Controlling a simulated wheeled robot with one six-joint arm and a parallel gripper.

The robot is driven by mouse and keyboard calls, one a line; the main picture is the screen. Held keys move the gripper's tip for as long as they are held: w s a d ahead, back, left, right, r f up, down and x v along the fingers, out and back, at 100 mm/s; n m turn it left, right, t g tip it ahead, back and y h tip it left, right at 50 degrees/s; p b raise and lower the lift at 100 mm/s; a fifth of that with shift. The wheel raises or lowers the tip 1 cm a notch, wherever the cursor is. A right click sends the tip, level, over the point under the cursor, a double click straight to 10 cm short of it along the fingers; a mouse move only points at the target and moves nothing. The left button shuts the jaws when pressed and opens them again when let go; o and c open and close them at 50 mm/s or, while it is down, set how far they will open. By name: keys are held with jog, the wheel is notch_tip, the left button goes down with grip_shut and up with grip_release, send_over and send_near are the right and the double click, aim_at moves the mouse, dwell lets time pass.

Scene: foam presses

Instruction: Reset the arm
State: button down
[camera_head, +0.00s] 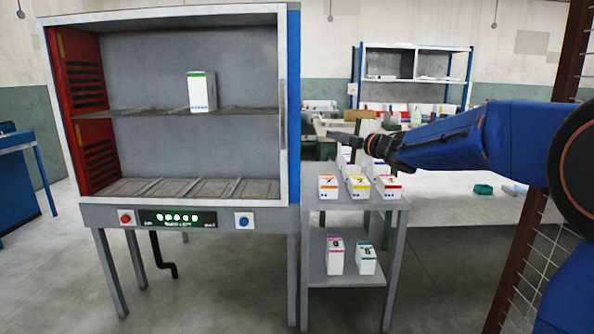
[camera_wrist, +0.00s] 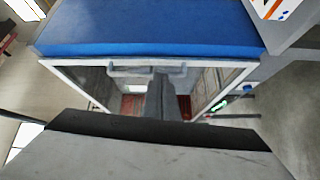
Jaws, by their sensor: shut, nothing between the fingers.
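My blue arm reaches in from the right in the head view. My gripper (camera_head: 338,137) is shut and empty, held above the small grey side table (camera_head: 315,201) and pointing left toward the open cabinet. No object is held.
The open cabinet (camera_head: 197,12) holds a white box with a green top (camera_head: 201,91) on its upper shelf. Several white boxes stand on the side table, including an orange-banded one (camera_head: 328,187); a pink-banded one (camera_head: 335,255) and a teal-banded one (camera_head: 366,255) stand below. A mesh fence is at right.

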jog(key=s+d+f+m+t+h, duration=0.1)
jog(key=s+d+m+t+h, duration=0.1)
jog(key=s+d+m+h, duration=0.8)
jog(key=s+d+f+m+g+h, duration=0.1)
jog(key=s+d+f+m+g, duration=0.1)
jog(key=s+d+f+m, duration=0.3)
jog(key=s+d+f+m+g+h, duration=0.1)
jog(key=s+d+f+g, duration=0.1)
jog(key=s+f, duration=0.35)
jog(key=s+f+m+g, duration=0.2)
jog(key=s+f, duration=0.4)
jog(key=s, duration=0.4)
jog(key=s+a+f+m+g+y, duration=0.1)
jog(key=s+f+m+g, duration=0.2)
jog(key=s+f, duration=0.3)
jog(key=s+f+m+g, duration=0.2)
jog(key=s+f, duration=0.4)
jog(key=s, duration=0.9)
jog(key=shift+s+a+m+g+y, duration=0.3)
jog(key=shift+s+a+g, duration=0.1)
jog(key=shift+g, duration=0.1)
